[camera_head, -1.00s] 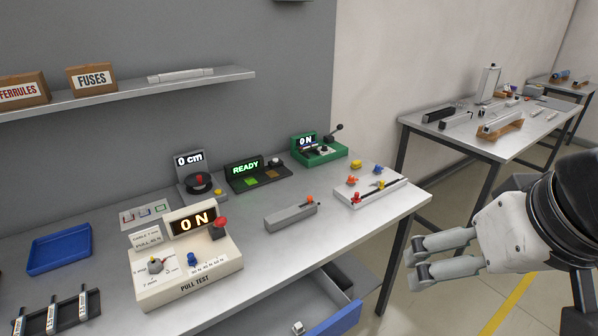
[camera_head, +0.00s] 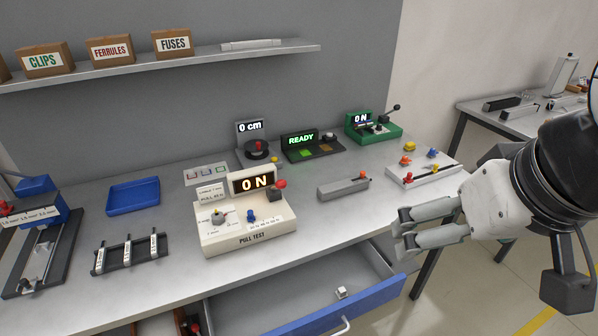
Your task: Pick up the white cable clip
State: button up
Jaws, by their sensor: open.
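A small white piece, which looks like the white cable clip (camera_head: 341,292), lies in the open drawer (camera_head: 275,300) under the bench, near the drawer's blue front. Its fine shape is too small to tell. My gripper (camera_head: 404,230) is at the right, over the bench's front right edge in the picture. It is open and empty, its fingers pointing left. It is apart from the clip, higher in the picture and to its right.
The bench top (camera_head: 140,250) holds a cream pull tester (camera_head: 248,235), a grey block (camera_head: 343,188), a white board with coloured knobs (camera_head: 425,174), a blue tray (camera_head: 133,196) and a black rack (camera_head: 130,254). The blue drawer front (camera_head: 350,305) sticks out past the bench edge.

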aim_at(341, 293)
jog(key=i+j+z, duration=0.15)
jog(key=j, duration=0.2)
jog(key=i+j+z, duration=0.15)
jog(key=j, duration=0.2)
jog(key=i, duration=0.25)
jog(key=k+j+z, duration=0.1)
jog(key=k+z, duration=0.6)
jog(key=i+j, duration=0.05)
jog(key=i, duration=0.05)
